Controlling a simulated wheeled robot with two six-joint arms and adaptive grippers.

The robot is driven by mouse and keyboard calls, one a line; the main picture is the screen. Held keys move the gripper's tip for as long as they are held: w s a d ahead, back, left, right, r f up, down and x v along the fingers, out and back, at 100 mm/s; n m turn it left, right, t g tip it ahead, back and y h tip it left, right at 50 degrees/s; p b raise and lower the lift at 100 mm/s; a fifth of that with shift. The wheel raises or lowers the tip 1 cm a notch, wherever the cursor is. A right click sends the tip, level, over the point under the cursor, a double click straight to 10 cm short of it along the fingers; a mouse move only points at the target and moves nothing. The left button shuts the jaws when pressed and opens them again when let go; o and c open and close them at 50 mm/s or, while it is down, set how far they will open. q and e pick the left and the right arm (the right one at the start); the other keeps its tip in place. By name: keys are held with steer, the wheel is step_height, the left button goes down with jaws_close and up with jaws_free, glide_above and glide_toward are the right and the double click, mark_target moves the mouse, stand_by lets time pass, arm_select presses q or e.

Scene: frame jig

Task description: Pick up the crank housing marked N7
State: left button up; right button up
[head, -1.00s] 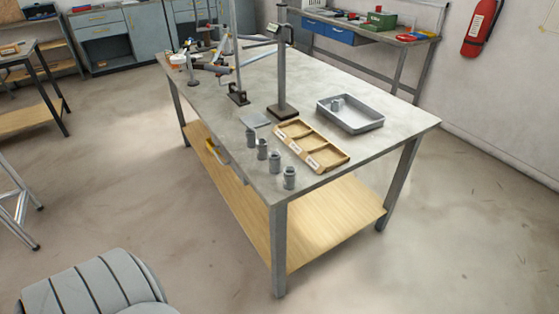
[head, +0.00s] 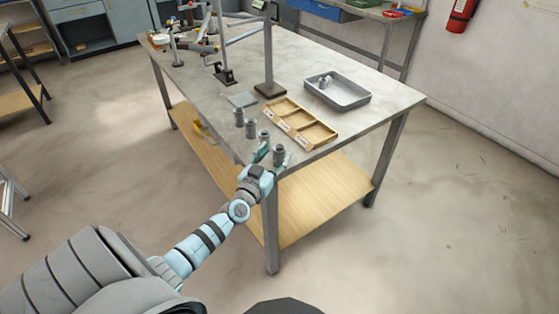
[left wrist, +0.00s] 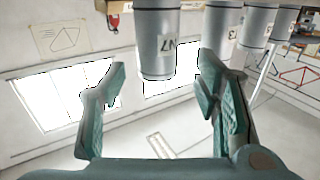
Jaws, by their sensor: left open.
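My left gripper (head: 271,158) is open at that table corner. In the left wrist view its green fingers (left wrist: 162,70) stand on either side of the N7 housing, with gaps on both sides. How deep the housing sits between them is hard to tell. My right gripper is not in view.
More grey housings (head: 251,129) stand in a row behind, close by. A wooden tray with compartments (head: 325,138) lies beside them on the table (head: 385,100). A grey bin (head: 360,99) holds small grey parts. A post stand (head: 268,60) rises farther back.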

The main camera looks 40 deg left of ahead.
mark_target(276, 154)
arm_select(q)
steer(key=x, duration=0.1)
steer(key=b+x, duration=0.1)
steer(key=x, duration=0.1)
steer(key=shift+d+f, duration=0.15)
steer(key=shift+f, duration=0.15)
steer(key=shift+w, duration=0.2)
steer(key=shift+r, duration=0.1)
steer(key=shift+c, duration=0.6)
steer(key=shift+s, duration=0.1)
jaws_close()
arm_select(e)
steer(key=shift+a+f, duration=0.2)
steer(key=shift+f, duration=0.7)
arm_select(q)
steer(key=shift+r, duration=0.1)
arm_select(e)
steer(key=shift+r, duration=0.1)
